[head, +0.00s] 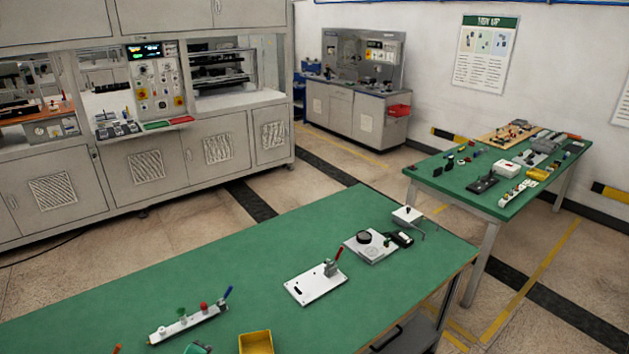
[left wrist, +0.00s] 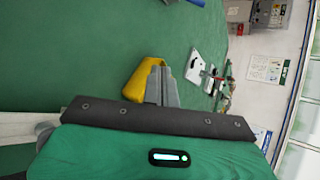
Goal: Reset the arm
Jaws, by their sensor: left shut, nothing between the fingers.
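My left gripper (left wrist: 156,66) shows in the left wrist view as grey fingers closed together, with nothing held. It points out over the green tabletop (left wrist: 80,60). A yellow bin (left wrist: 140,82) appears just beside and partly behind the fingers; I cannot tell how far apart they are. The gripper fingers are not clear in the head view. My right gripper is in neither view.
The near green table (head: 200,275) holds the yellow bin (head: 256,341), a strip with coloured handles (head: 185,325), a white plate with a red-handled clamp (head: 315,287) and a white fixture (head: 370,248). A second green table (head: 455,187) stands right. Cabinets (head: 150,170) line the back left.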

